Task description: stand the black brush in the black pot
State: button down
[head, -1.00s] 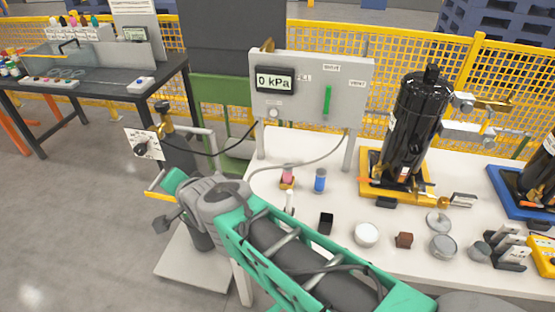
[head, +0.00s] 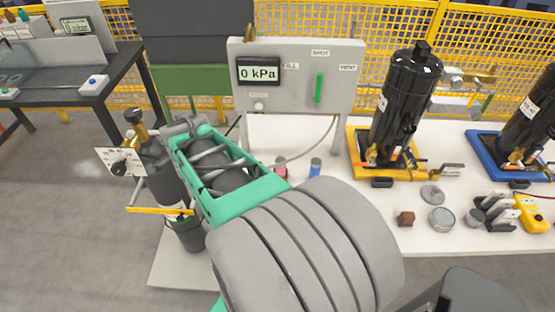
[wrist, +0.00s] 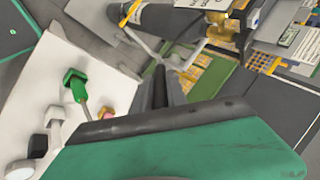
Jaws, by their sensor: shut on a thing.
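My gripper (wrist: 162,92) is shut on a narrow dark thing, which I take to be the black brush (wrist: 159,80). Its ends and bristles cannot be made out. In the head view the end of my arm is at the left, close to the gas cylinder, and the jaws are too small to make out. The black pot is hidden behind my arm in the head view, and I cannot pick it out in the wrist view.
A dark gas cylinder (head: 160,170) with a brass valve stands left of the white table (head: 440,240). A gauge panel (head: 290,90) rises at the table's back.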

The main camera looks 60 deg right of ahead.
jog(key=s+d+f+m+g+p, duration=0.3)
jog(key=s+d+m+g, duration=0.3)
jog(key=s+d, duration=1.1)
jog(key=s+d+f+m+y+p, duration=0.1)
jog(key=s+d+m, duration=0.1)
jog(key=s, duration=0.7)
jog(key=s+d+f+m+g+y+p, duration=0.1)
jog(key=s+d+f+m+y, duration=0.1)
jog(key=s, duration=0.7)
jog(key=shift+d+f+m+g+p, duration=0.2)
jog(key=shift+d+m+g+p, duration=0.25)
jog(key=shift+m, duration=0.65)
jog(key=shift+w+d, duration=0.1)
notch_tip(320, 180, down, 13)
jog(key=b, duration=0.9)
jog(key=shift+r, duration=0.2)
jog(key=shift+f+b, duration=0.6)
jog(key=shift+b, duration=0.1)
jog(key=c, duration=1.3)
grip_release()
